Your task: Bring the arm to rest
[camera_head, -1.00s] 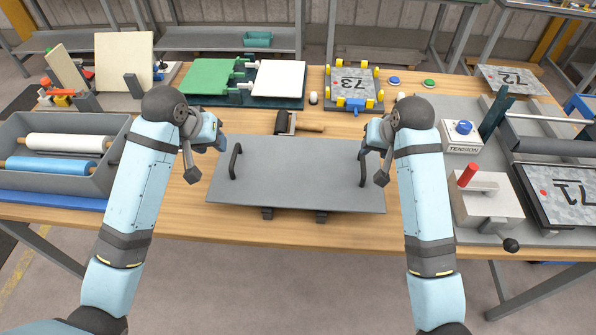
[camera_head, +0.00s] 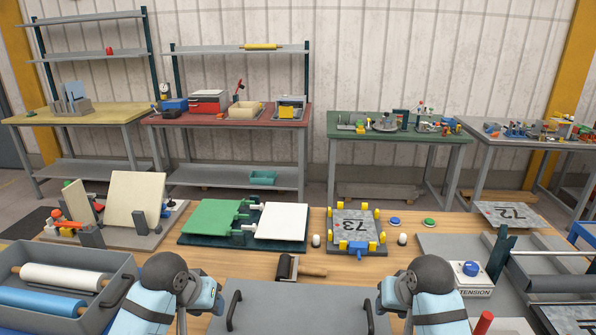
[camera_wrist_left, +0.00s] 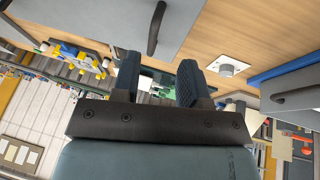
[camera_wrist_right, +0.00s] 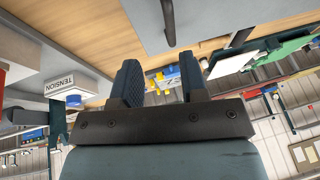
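My left arm (camera_head: 160,300) and my right arm (camera_head: 430,295) come up from the bottom of the head view, on either side of a grey panel (camera_head: 295,312) with a black handle at each end. In the left wrist view my left gripper (camera_wrist_left: 160,78) has its two fingers apart with nothing between them. In the right wrist view my right gripper (camera_wrist_right: 158,80) also has its fingers apart and empty. Both grippers are apart from the panel's handles; the left handle (camera_wrist_left: 156,28) shows in the left wrist view.
Other workbenches (camera_head: 400,135) stand behind.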

